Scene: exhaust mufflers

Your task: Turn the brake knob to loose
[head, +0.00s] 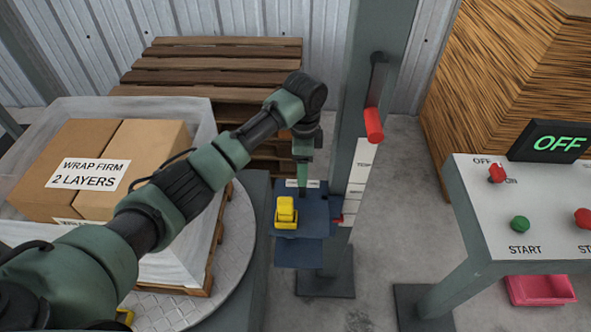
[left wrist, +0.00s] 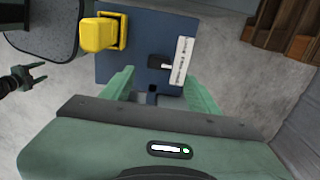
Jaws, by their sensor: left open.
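A small dark knob (left wrist: 157,62) with a pale tip sits on the blue plate (left wrist: 125,68), beside a white label strip (left wrist: 182,60) whose lettering is too small to read. In the head view the blue plate (head: 313,222) juts from the column, and my arm hides the knob. My left gripper (head: 304,180) points down over the plate's far part. In the left wrist view my left gripper (left wrist: 158,72) is open, its fingers on either side of the knob, apart from it. My right gripper (left wrist: 38,76) shows small at the left edge, open and empty.
A yellow block (head: 286,212) stands on the plate, near the knob. The column (head: 352,150) with a red-handled lever (head: 374,124) rises close on the right. Wrapped boxes (head: 105,165) stand on the turntable (head: 232,235) at left. A control panel (head: 530,215) is at right.

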